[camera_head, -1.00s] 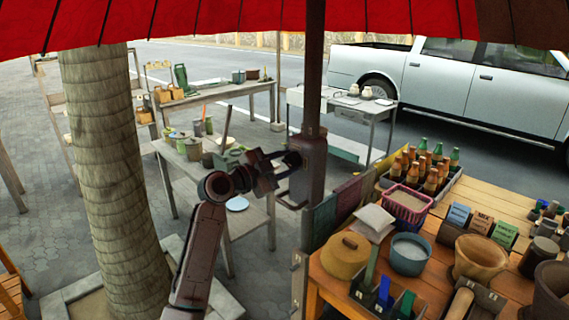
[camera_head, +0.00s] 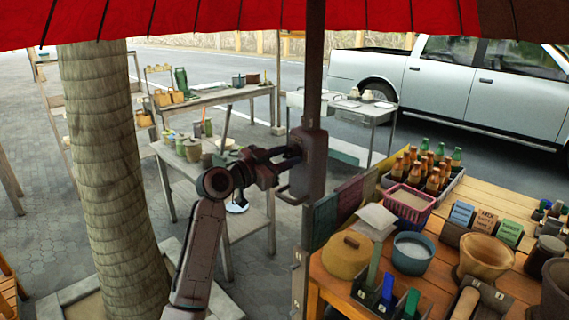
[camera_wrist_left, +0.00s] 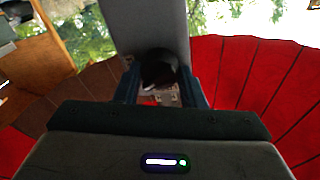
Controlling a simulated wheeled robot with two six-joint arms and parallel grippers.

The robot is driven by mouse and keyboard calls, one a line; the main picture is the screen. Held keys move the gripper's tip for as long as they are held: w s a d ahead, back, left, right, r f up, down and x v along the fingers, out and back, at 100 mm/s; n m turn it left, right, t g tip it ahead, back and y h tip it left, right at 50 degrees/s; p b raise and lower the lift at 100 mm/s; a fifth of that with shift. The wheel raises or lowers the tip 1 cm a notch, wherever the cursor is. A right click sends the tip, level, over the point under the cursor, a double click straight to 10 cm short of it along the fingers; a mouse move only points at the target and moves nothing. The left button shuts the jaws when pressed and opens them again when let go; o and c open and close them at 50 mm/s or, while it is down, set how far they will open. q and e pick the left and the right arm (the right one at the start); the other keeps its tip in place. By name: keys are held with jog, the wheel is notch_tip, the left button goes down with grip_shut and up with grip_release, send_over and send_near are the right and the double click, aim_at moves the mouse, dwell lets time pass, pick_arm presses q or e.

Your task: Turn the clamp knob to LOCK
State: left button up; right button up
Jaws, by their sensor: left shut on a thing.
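The clamp housing (camera_head: 314,158) is a dark brown box on the umbrella pole (camera_head: 315,75), with a loop handle on its lower left. My left gripper (camera_head: 290,158) reaches its left side from the left, at the pole. In the left wrist view, the dark rounded clamp knob (camera_wrist_left: 158,68) sits between the two blue-grey fingers of my left gripper (camera_wrist_left: 160,88), which is shut on it. A small red mark and pale lettering show just below the knob, too small to read. In the head view the fingers hide the knob. My right gripper is out of view.
A wooden table (camera_head: 478,195) with bottles, bowls and a pink basket (camera_head: 409,202) stands right of the pole. A tree trunk (camera_head: 108,170) stands left of my arm. Smaller tables with pots stand behind. The red umbrella canopy (camera_head: 200,18) hangs overhead.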

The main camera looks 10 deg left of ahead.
pick_arm(q)
jog(key=n, duration=0.6)
jog(key=shift+t, duration=0.4)
jog(key=n+p, duration=0.1)
jog(key=n, duration=0.2)
jog(key=shift+n+t+y, duration=0.3)
jog(key=shift+n+y, duration=0.1)
jog(key=shift+s+d+n+p, duration=0.1)
jog(key=shift+n+p, duration=0.65)
jog(key=shift+n, duration=0.95)
jog(key=shift+y, duration=0.3)
jog(key=o, duration=1)
jog(key=shift+f, duration=0.1)
